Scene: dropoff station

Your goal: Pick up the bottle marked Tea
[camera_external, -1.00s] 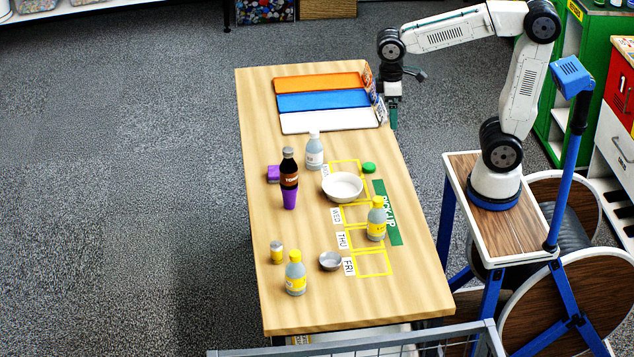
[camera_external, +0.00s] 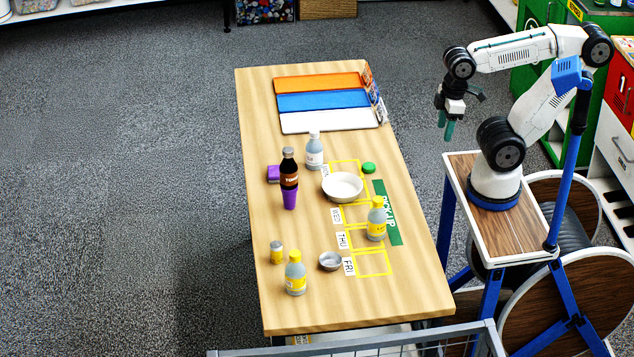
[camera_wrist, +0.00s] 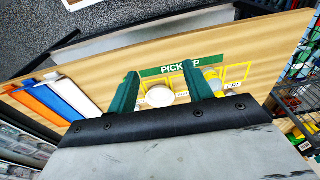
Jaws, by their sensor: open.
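Several bottles stand on the wooden table, and I cannot read "Tea" on any label. A dark bottle (camera_external: 289,170) with a grey cap has a label that seems to start "TOM". A grey-blue bottle (camera_external: 314,153) with a white cap stands behind it. A yellow-capped bottle (camera_external: 376,222) stands by the green pickup strip, and another yellow-capped bottle (camera_external: 295,276) stands near the front. My gripper (camera_external: 446,124) is open and empty, off the table's right edge, away from all bottles. Its fingers also show in the wrist view (camera_wrist: 160,80), with the table beyond.
The table (camera_external: 268,310) also holds a white bowl (camera_external: 343,187), a small grey bowl (camera_external: 330,261), a purple cup (camera_external: 289,199), a purple block (camera_external: 273,174), a small yellow-grey can (camera_external: 277,252) and a green disc (camera_external: 369,168). Orange, blue and white trays (camera_external: 322,101) lie at the far end.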

